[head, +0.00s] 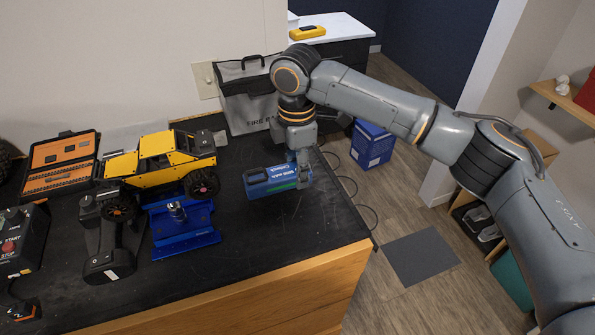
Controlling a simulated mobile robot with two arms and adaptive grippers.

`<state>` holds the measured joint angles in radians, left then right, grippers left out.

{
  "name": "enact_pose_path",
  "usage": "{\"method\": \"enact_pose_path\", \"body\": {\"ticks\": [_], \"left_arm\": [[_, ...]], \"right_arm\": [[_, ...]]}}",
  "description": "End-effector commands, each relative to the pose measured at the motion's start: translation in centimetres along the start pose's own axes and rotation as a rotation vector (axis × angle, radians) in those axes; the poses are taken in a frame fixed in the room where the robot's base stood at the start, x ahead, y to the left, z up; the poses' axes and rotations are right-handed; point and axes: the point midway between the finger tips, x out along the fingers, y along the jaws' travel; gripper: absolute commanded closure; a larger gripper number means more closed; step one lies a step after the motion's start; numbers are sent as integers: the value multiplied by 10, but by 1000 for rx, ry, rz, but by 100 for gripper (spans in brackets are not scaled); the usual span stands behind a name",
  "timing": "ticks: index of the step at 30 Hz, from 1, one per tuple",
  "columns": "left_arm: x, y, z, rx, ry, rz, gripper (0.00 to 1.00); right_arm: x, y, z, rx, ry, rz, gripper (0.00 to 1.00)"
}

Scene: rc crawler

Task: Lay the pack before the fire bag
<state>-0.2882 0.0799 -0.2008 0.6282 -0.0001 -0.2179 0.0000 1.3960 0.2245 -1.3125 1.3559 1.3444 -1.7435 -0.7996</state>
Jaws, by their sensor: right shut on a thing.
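The blue battery pack (268,181) is at the right part of the black bench top, in front of the fire bag. My right gripper (303,178) is shut on the pack's right end and points down. I cannot tell whether the pack touches the bench or hangs just above it. The grey fire bag (246,108) stands upright at the back of the bench, with a black handle on top. My right arm's wrist hides its right side. My left gripper is not in view.
A yellow crawler (160,160) sits on a blue stand (181,232). The bench's front right corner (330,225) is clear.

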Motion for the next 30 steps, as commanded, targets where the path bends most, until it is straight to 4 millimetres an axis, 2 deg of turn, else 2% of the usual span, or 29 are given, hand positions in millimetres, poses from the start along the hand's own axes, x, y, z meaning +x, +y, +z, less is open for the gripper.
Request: {"method": "enact_pose_path", "body": {"ticks": [1, 6, 16, 17, 19, 20, 30], "left_arm": [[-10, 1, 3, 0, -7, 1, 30], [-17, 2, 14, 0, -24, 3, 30], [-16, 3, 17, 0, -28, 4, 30], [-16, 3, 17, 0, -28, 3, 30], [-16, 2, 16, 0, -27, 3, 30], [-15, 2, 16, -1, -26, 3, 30], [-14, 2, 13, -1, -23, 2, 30]], "right_arm": [[4, -2, 1, 0, -1, -5, 100], [22, -2, 0, -1, -1, -2, 100], [26, -2, 0, -1, 0, -2, 100], [26, -2, 0, -1, -1, -2, 50], [26, -2, 0, -1, -1, -2, 36], [26, -2, 0, -1, -1, -2, 34], [24, -2, 0, -1, -1, -2, 34]]}}
